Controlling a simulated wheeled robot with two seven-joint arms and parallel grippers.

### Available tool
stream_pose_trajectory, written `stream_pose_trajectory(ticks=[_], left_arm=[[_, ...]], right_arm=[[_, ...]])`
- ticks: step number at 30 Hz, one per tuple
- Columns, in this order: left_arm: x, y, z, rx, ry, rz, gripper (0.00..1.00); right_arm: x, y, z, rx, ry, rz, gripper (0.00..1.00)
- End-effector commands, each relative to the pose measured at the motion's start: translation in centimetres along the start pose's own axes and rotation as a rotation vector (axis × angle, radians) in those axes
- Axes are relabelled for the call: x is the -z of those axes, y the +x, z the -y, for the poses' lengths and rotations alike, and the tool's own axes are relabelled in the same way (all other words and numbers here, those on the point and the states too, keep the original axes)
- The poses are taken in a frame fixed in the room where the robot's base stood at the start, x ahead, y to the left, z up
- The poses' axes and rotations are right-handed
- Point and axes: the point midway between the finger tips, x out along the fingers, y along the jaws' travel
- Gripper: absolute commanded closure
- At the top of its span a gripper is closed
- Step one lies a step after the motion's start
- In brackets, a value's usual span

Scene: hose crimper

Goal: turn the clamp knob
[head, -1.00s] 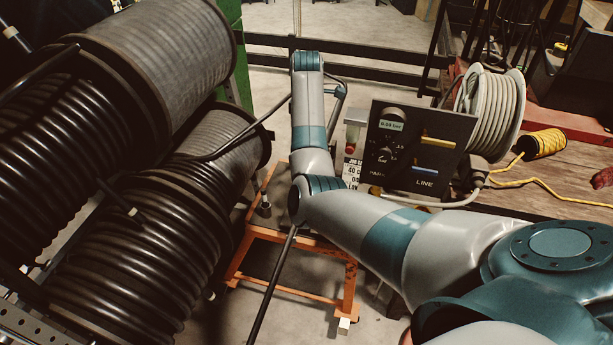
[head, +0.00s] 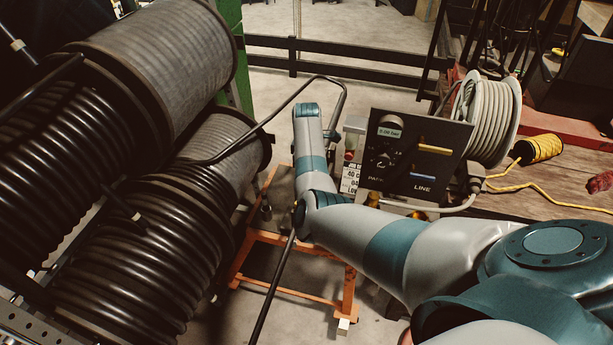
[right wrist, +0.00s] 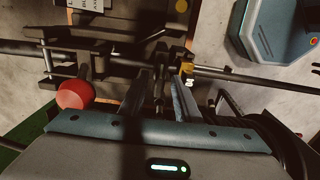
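A round red knob (right wrist: 76,95) shows at the left in the right wrist view, beside dark metal bars; I cannot tell whether it is the clamp knob. My right gripper (right wrist: 163,82) points into dark machine parts, right of the red knob and apart from it. Its two fingers stand apart with dark parts between them; whether they touch these is too dark to tell. In the head view my right arm comes in from the right and its forearm reaches away beside the control panel (head: 413,160); its gripper is hidden there. My left gripper is out of view.
Large reels of black hose (head: 140,250) fill the left. An orange stand (head: 290,292) is below my forearm. A black hose (head: 235,143) arches behind my forearm. A dark rod crosses the wrist view.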

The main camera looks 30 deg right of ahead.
Motion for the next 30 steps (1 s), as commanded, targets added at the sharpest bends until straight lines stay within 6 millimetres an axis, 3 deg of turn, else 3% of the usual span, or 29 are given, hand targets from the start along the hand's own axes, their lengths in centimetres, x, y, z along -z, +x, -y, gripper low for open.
stream_pose_trajectory(ticks=[5, 8, 9, 22, 30], left_arm=[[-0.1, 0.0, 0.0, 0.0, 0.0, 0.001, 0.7], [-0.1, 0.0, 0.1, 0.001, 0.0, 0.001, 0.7], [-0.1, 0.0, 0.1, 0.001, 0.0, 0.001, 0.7], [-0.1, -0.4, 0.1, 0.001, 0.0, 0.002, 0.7], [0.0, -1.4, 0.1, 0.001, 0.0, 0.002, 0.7]], right_arm=[[0.0, 0.0, 0.0, 0.0, 0.0, 0.0, 0.73], [0.0, 0.0, 0.0, 0.0, 0.0, 0.0, 0.97], [0.0, 0.0, 0.0, 0.0, 0.0, 0.0, 1.0], [0.0, -0.1, 0.0, 0.001, 0.037, 0.001, 1.0], [0.0, -0.3, 0.0, 0.001, 0.169, 0.002, 1.0]])
